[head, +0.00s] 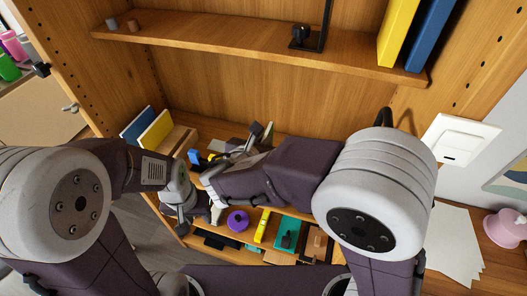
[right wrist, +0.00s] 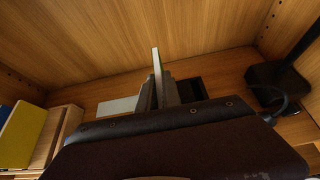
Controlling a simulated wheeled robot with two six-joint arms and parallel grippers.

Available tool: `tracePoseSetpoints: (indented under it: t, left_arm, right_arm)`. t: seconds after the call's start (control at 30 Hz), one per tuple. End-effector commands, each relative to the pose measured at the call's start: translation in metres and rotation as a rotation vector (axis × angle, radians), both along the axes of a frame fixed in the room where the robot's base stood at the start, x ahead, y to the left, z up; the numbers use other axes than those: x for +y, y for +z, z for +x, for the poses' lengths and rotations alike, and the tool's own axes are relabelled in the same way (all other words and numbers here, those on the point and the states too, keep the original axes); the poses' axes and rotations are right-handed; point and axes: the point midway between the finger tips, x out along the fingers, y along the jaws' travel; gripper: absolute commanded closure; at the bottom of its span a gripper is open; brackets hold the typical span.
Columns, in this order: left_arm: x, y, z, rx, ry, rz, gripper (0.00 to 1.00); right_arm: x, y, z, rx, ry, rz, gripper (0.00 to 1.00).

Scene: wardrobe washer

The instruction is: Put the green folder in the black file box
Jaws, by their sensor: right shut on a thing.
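My right gripper (right wrist: 160,95) is shut on a thin upright panel (right wrist: 157,62), seen nearly edge-on and pale; I take it as the green folder. In the head view, a pale greenish edge of it (head: 268,136) shows beside the right gripper (head: 257,134), over the desk-level shelf. A dark, open-looking shape (right wrist: 211,88) lies just right of the fingers in the right wrist view; it may be the black file box, but my wrist hides most of it. My left gripper (head: 187,222) is at the shelf's front edge; its fingers are too unclear to read.
A blue and a yellow folder (head: 155,133) stand in a wooden holder at the left. A black stand with a cable (right wrist: 275,85) is at the right. Below is an organiser with a purple roll (head: 238,221). An upper shelf (head: 260,52) hangs above.

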Motion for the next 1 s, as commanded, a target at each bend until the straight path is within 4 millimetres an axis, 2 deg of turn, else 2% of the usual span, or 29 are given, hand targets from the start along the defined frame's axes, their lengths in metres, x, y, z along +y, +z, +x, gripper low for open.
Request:
tracePoseSetpoints:
  t: [0.07, 0.3, 0.7, 0.8, 1.0]
  left_arm:
    - [0.0, 0.0, 0.0, 0.0, 0.0, 0.0, 0.64]
    - [0.0, -0.01, 0.0, 0.0, 0.0, 0.0, 0.64]
    - [0.0, -0.013, 0.0, 0.0, 0.0, 0.0, 0.64]
    - [0.0, -0.012, 0.0, 0.0, 0.0, 0.0, 0.64]
    - [0.0, -0.012, 0.0, 0.0, 0.0, 0.0, 0.64]
  right_arm:
    - [0.0, -0.001, 0.0, 0.0, 0.0, 0.0, 1.0]
    - [0.0, -0.039, 0.0, 0.001, 0.0, -0.003, 1.0]
    - [0.0, -0.045, 0.0, 0.0, -0.001, 0.0, 1.0]
    - [0.0, -0.044, 0.0, 0.0, -0.001, 0.0, 0.69]
    - [0.0, -0.044, 0.0, 0.0, -0.001, 0.0, 0.69]
